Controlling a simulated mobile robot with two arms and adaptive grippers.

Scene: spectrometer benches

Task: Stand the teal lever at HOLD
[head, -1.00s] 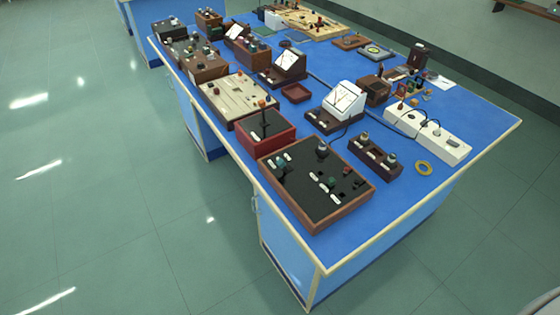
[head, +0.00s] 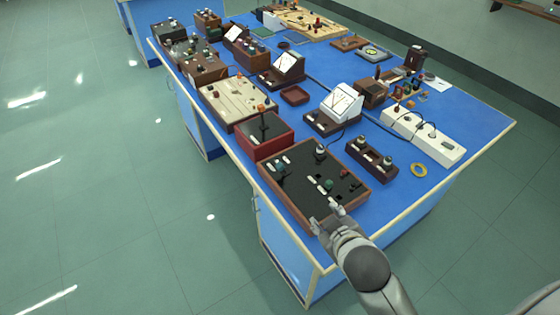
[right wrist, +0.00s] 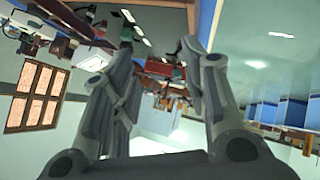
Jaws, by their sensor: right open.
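A wood-framed box with a black panel (head: 299,188) sits at the near corner of the blue bench. In the head view it carries small teal parts, one at the left (head: 280,168) and one near the middle (head: 328,184). I cannot tell which is the teal lever, or its setting. White label strips lie beside them. My right gripper (head: 327,213) is open and empty at the box's front right edge, close to the middle teal part. Its open fingers also show in the right wrist view (right wrist: 158,62). My left gripper is not in view.
A red box with a black top (head: 264,127) stands just behind the panel. A white-faced meter (head: 341,102) stands farther back. Bare blue bench shows at the front right.

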